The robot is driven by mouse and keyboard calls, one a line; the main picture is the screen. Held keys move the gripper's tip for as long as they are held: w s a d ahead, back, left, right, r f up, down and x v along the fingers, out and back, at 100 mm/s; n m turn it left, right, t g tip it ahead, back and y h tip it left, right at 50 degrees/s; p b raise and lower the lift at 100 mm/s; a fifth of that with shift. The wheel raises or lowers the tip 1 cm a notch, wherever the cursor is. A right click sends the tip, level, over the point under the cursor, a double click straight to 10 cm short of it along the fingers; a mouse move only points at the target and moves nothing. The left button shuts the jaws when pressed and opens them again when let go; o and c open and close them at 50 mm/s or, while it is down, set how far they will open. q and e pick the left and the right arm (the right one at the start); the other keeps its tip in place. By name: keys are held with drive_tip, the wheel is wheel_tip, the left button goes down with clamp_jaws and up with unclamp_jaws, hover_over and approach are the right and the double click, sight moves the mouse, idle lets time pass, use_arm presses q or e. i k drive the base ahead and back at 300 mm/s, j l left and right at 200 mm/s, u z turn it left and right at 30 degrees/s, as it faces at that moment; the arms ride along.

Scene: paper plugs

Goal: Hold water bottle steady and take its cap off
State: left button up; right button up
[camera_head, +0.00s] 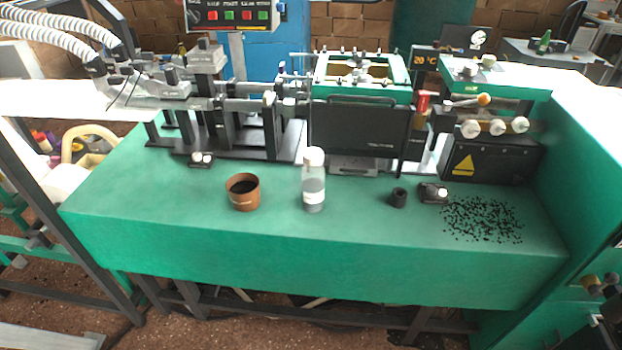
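A clear water bottle (313,190) stands upright near the middle of the green bench. Its white cap (314,156) sits on top of it. Nothing touches the bottle. Neither of my grippers shows in the head view.
A brown cup (242,192) with dark contents stands left of the bottle on the green bench (190,225). A small black cylinder (398,198) and a small black box (433,193) are to the right, near scattered black bits (482,220). Black and green machinery (358,128) stands close behind.

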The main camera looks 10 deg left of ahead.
sight(312, 178)
drive_tip(key=i+j+z, duration=0.2)
drive_tip(key=j, duration=0.2)
drive_tip(key=j+z, duration=0.2)
drive_tip(key=j, duration=0.15)
drive_tip(key=i+j+z, duration=0.2)
drive_tip(key=j, duration=0.2)
drive_tip(key=k, duration=0.1)
